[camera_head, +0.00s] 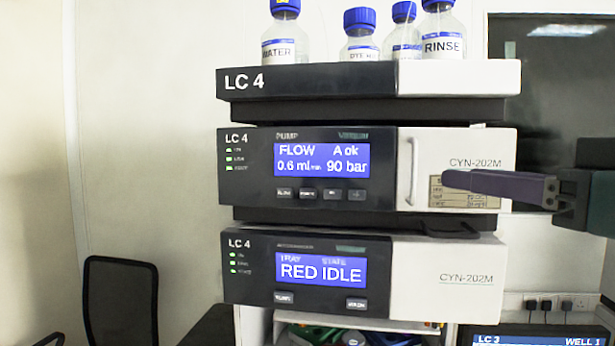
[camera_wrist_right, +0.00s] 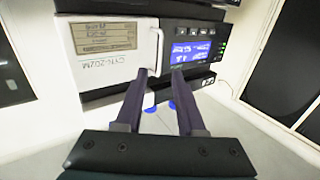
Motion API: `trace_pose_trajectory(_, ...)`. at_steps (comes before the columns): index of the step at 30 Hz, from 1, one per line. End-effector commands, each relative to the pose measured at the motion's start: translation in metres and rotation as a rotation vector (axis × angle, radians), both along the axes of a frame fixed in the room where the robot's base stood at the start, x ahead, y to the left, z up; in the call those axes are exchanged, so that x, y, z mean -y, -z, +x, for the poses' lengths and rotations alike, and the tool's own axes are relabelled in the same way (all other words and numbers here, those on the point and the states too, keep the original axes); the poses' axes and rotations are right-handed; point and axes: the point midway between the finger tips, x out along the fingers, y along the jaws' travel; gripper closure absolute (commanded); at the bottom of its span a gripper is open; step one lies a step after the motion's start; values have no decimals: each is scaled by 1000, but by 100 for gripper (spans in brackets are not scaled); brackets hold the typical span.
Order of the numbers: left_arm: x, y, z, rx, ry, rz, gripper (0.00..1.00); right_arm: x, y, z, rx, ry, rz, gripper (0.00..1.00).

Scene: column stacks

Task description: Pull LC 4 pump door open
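The LC 4 pump (camera_head: 383,136) is the middle module of the stack, with a blue screen reading FLOW 0.6 ml and 90 bar. Its white door (camera_head: 470,145) at the right looks shut and carries an upright white bar handle (camera_head: 410,170) at its left edge. The handle (camera_wrist_right: 157,52) also shows in the right wrist view, upside down. My right gripper (camera_head: 446,180) is in front of the door, its tips right of the handle in the head view. In the wrist view its two fingers (camera_wrist_right: 159,73) are apart and the handle appears between them; I see no contact. My left gripper is out of view.
A top LC 4 module (camera_head: 310,82) carries several blue-capped bottles (camera_head: 441,28). Below the pump sits another LC 4 module (camera_head: 300,240) reading RED IDLE. A dark chair (camera_head: 120,300) stands at lower left, and an LC 3 screen (camera_head: 540,339) at lower right.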

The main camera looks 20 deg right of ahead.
Motion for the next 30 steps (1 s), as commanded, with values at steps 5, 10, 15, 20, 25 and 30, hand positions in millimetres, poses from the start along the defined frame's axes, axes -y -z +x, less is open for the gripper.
trace_pose_trajectory(5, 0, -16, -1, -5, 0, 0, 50, -1, -6, 32, 1, 1, -1, 62)
trace_pose_trajectory(10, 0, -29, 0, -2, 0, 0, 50, -2, -4, 59, -1, 2, -1, 62)
trace_pose_trajectory(15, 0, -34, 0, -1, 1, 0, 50, -2, -2, 74, -2, 2, 0, 62)
trace_pose_trajectory(20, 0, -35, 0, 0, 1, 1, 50, -3, 0, 78, -3, 1, -2, 62)
trace_pose_trajectory(25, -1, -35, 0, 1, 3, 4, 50, -3, 1, 78, -3, 1, -2, 62)
trace_pose_trajectory(30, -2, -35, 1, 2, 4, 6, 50, -3, 1, 78, -3, 1, -2, 78)
